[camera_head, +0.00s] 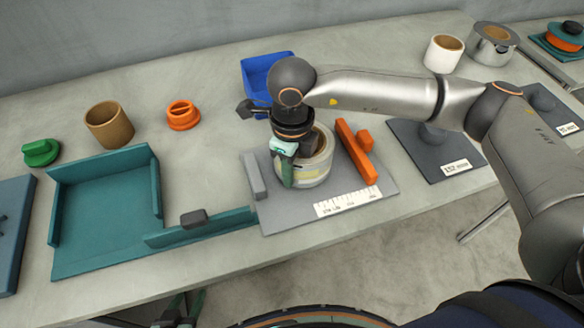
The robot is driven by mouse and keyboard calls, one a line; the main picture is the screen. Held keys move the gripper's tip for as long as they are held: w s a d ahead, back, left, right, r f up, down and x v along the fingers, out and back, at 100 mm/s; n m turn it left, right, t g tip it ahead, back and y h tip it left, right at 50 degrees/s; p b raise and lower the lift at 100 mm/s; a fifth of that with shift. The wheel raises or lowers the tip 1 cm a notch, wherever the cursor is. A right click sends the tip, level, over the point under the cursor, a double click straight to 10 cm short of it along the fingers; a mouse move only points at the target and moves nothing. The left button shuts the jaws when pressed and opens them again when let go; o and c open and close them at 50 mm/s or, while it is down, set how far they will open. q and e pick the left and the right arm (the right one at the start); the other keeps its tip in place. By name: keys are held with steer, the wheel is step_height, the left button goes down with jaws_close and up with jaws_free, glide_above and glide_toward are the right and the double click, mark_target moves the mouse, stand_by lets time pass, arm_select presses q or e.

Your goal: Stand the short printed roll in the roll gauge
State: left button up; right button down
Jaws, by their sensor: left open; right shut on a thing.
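The printed roll (318,170) is a pale, squat roll with a yellowish-green band. It is upright over the roll gauge (290,215), a grey plate with a grey block on the left, an orange jaw (357,150) on the right and a white scale (348,201) in front. The roll lies between block and jaw; I cannot tell whether its base touches the plate. My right gripper (287,172) points down, shut on the roll's left side, with one green finger showing outside it. My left gripper (182,312) is open and empty at the bottom edge, below the table's front edge.
A teal tray (105,262) with a low front fence stands left of the gauge. Behind are a brown roll (110,127), an orange ring (183,115), a green piece (41,152) and a blue bin (252,72). A dark labelled plate (408,137) lies to the right.

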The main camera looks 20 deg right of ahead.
steer(key=shift+f+b, duration=0.4)
steer(key=c, duration=1)
jaws_free()
steer(key=shift+o, duration=0.2)
steer(key=shift+f, duration=0.1)
steer(key=shift+r+p, duration=3)
steer(key=shift+r, duration=2.6)
steer(key=shift+s+f, duration=0.1)
